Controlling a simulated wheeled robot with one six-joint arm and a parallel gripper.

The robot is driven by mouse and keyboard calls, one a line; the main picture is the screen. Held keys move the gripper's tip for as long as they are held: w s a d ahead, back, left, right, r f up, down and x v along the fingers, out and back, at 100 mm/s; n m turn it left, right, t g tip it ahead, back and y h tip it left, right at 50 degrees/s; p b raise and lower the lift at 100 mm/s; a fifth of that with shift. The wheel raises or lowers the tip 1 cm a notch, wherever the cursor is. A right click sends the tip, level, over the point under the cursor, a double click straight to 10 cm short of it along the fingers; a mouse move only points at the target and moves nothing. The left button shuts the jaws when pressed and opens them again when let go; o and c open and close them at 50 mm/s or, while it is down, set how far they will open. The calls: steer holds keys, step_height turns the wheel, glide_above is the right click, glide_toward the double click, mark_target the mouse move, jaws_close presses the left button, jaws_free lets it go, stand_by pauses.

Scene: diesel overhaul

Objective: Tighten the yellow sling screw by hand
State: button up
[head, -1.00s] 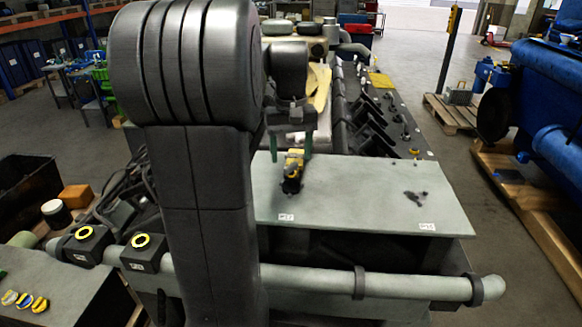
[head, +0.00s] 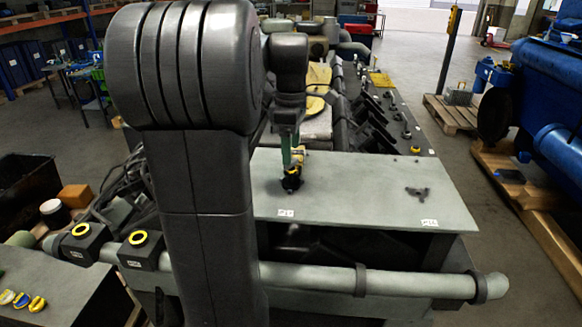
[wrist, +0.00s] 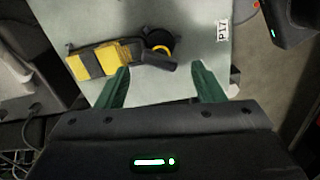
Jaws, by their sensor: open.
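A yellow-and-black striped sling (wrist: 105,58) lies on the grey-green bench top (wrist: 185,75). At its end is a black fitting with a yellow ring (wrist: 161,47), perhaps the yellow sling screw; I cannot make out its shape fully. In the head view the black fitting (head: 291,184) stands near the bench's left part, with a bit of yellow (head: 298,158) behind it. My gripper (wrist: 160,68) has its two green fingers apart and empty, with the fitting between and beyond the tips. In the head view my gripper (head: 291,166) is right over the sling, its fingers partly overlapping it.
Two black blocks with yellow rings (head: 81,231) (head: 138,239) sit on the long grey pipe (head: 320,279) in front. A small dark three-armed part (head: 417,191) lies at the bench's right. The bench between is clear. An engine with black parts (head: 385,115) stands behind.

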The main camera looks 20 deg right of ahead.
steer(key=n+b, duration=0.1)
steer(key=n, duration=0.2)
steer(key=shift+f, duration=0.15)
steer(key=shift+r+n, duration=0.3)
steer(key=shift+n, duration=0.4)
steer(key=n+p, duration=0.2)
steer(key=n, duration=0.2)
steer(key=n+p, duration=0.1)
steer(key=n, duration=0.2)
steer(key=shift+n, duration=0.6)
steer(key=shift+f+b, duration=1.3)
steer(key=shift+f, duration=1.35)
jaws_close()
